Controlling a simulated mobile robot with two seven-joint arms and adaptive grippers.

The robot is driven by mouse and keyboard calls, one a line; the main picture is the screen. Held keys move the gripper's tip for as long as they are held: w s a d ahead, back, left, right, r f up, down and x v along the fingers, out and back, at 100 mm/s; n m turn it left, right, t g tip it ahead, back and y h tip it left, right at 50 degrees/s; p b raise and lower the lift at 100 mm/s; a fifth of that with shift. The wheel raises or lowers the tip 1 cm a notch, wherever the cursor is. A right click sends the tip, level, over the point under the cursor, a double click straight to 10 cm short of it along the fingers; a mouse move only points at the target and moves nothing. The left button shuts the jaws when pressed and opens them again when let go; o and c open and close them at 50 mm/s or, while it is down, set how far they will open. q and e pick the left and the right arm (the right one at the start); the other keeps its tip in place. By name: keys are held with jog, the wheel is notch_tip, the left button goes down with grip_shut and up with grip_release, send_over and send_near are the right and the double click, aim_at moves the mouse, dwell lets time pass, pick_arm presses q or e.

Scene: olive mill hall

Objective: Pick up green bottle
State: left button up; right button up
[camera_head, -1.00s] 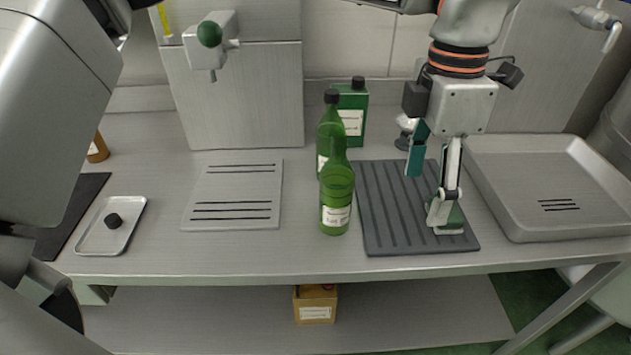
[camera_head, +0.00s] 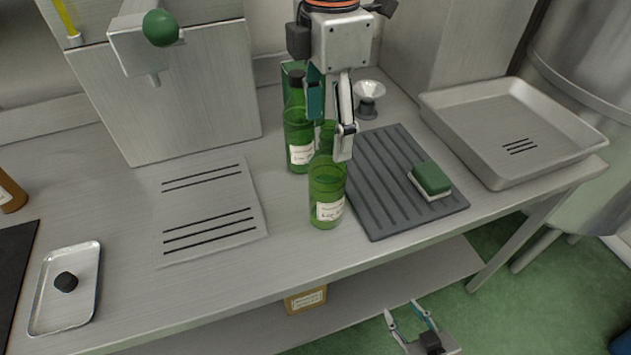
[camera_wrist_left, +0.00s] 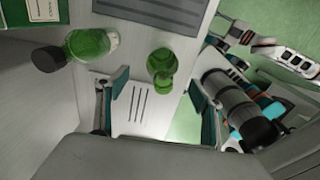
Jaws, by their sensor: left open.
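An uncapped green bottle (camera_head: 327,190) with a white label stands upright on the steel table; in the left wrist view it (camera_wrist_left: 162,68) shows from above. A second green bottle (camera_head: 299,135), with a black cap, stands just behind it; it also shows in the left wrist view (camera_wrist_left: 88,43). My left gripper (camera_head: 332,125) is open and empty above the front bottle's neck, which it partly covers. In the left wrist view the front bottle appears in the gap between the fingers; contact cannot be told. My right gripper (camera_head: 407,317) is open and empty, low beyond the table's front edge.
A grey ribbed mat (camera_head: 385,190) with a green sponge (camera_head: 432,178) lies right of the bottles. A steel tray (camera_head: 490,165) is further right. A green tin (camera_head: 288,68) stands behind the bottles.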

aim_at(328, 161)
pick_arm(q)
notch_tip(328, 161, down, 3)
jog(key=shift+s+d+r, duration=0.1)
jog(key=shift+d, duration=0.05)
jog(key=shift+f, duration=2.4)
jog(key=shift+s, duration=0.1)
jog(key=shift+c, duration=0.4)
grip_shut()
